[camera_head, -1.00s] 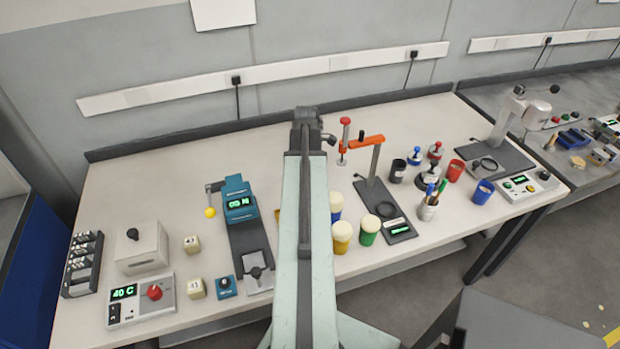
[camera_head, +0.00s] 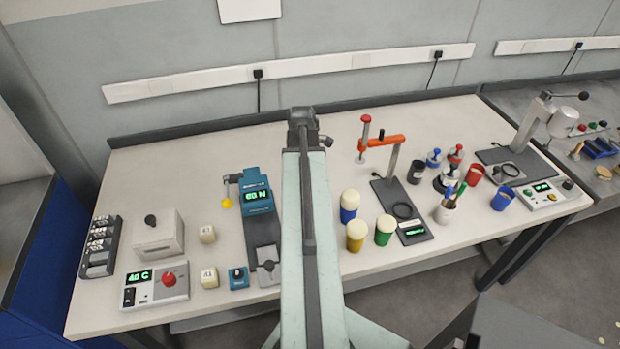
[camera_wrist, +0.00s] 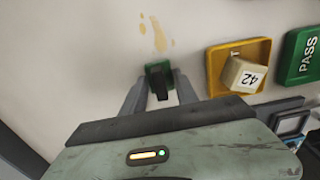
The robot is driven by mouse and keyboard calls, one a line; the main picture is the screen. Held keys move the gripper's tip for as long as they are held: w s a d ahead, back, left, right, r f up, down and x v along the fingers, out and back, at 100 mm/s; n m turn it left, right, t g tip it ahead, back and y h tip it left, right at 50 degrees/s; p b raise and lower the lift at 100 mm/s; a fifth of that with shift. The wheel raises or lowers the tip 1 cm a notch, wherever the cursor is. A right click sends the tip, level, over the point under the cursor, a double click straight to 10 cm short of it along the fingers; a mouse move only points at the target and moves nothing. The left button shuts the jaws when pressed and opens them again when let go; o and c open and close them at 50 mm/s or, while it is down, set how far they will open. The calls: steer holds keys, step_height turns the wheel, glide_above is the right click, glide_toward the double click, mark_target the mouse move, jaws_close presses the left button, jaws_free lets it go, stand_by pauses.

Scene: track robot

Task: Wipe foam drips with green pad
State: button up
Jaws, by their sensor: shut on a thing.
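In the wrist view my gripper (camera_wrist: 158,90) is shut on the black handle of a small green pad (camera_wrist: 155,68). The pad lies against or just above the pale tabletop; I cannot tell which. Tan foam drips (camera_wrist: 158,35) show as a long streak and small spots on the surface just beyond the pad. In the head view my own arm stretches over the middle of the bench and hides the pad, the drips and my fingers.
In the wrist view a yellow tray (camera_wrist: 213,72) holds a cube marked 42 (camera_wrist: 238,75), right of the pad. A green PASS tray (camera_wrist: 300,60) lies farther right. In the head view a teal tester (camera_head: 257,195) stands left of my arm, foam-topped cups (camera_head: 356,235) right.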

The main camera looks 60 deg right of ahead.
mark_target(334, 182)
steer(key=shift+a+f, duration=0.1)
steer(key=shift+f, duration=0.05)
jaws_close()
steer(key=shift+s+d, duration=1.2)
steer(key=shift+d, duration=0.15)
steer(key=shift+s+d, duration=1.3)
steer(key=shift+s, duration=0.1)
steer(key=shift+s+d, duration=1.25)
steer(key=shift+d, duration=0.15)
steer(key=shift+s+a+r, duration=0.2)
steer(key=shift+s+a, duration=0.45)
steer(key=shift+a, duration=0.05)
steer(key=shift+w+a+f, duration=0.15)
steer(key=shift+w+a, duration=0.7)
steer(key=shift+w, duration=0.05)
steer(key=shift+w+a, duration=2.95)
steer(key=shift+a, duration=0.2)
